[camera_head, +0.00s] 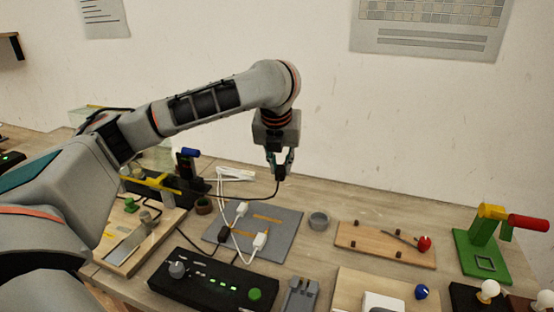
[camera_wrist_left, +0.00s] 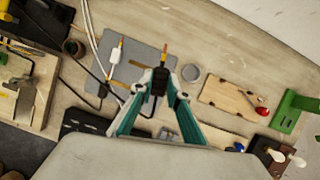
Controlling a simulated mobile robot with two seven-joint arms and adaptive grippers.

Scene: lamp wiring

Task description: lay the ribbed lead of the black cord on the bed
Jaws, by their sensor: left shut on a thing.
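My left gripper (camera_head: 281,168) is shut on the black block-like end (camera_wrist_left: 160,82) of the black cord, held above the table. In the left wrist view a thin lead with a red and yellow tip (camera_wrist_left: 165,50) sticks out beyond this block; I cannot make out ribbing. The black cord (camera_head: 240,197) hangs from the gripper and runs left towards the yellow-topped fixture. A flat grey mat (camera_head: 285,219) with orange strips lies below and left of the gripper, apart from it. I cannot tell for certain which piece is the bed. My right gripper is not in view.
White plugs (camera_head: 260,241) with white cord lie on the mat. A black box (camera_head: 205,285) with green lights is in front. A green stand (camera_head: 482,255) is far right.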

